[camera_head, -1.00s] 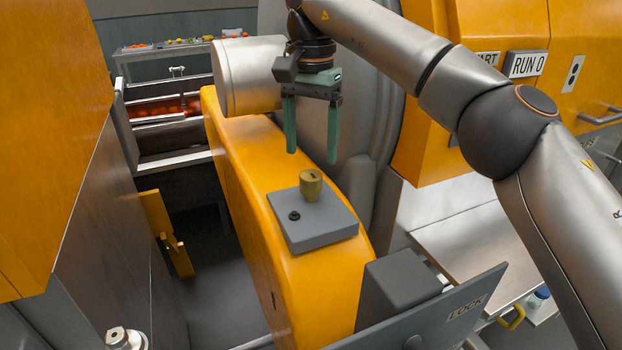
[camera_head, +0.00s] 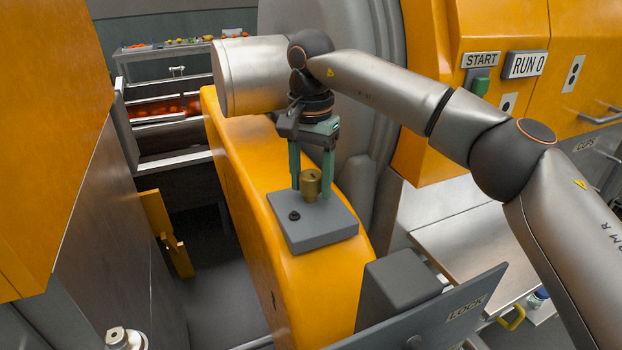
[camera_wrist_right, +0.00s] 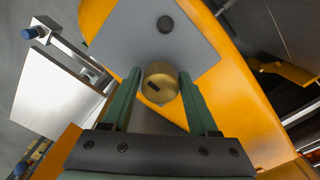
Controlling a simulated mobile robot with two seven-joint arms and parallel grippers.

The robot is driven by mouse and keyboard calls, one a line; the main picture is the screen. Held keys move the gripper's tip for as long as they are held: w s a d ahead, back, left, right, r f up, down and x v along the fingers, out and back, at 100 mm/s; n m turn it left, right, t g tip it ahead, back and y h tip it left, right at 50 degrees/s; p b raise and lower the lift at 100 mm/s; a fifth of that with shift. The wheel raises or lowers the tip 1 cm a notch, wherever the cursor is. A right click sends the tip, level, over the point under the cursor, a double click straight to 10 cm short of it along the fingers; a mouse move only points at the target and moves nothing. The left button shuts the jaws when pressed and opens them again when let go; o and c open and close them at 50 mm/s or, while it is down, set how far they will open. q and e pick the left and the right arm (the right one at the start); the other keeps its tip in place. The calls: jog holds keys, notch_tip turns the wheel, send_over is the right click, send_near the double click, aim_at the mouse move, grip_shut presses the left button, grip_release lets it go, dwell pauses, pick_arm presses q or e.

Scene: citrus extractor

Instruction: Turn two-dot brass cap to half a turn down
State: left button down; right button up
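The brass cap (camera_head: 311,184) stands on a grey plate (camera_head: 322,229) on top of the yellow housing. In the right wrist view the brass cap (camera_wrist_right: 160,83) shows a dark slot-like mark on its top; I cannot make out dots. My right gripper (camera_head: 311,184) points down with its green fingers on either side of the cap. It is open, and the right wrist view shows gaps between the fingers and the cap. The left gripper is not in view.
A small black knob (camera_head: 294,215) sits on the same plate beside the cap. A grey panel marked LOCK (camera_head: 467,307) and a dark box (camera_head: 402,290) stand in front on the right. The RUN 0 sign (camera_head: 525,65) and a green START switch (camera_head: 480,86) are at upper right.

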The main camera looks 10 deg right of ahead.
grip_shut()
jog(key=shift+m, duration=0.3)
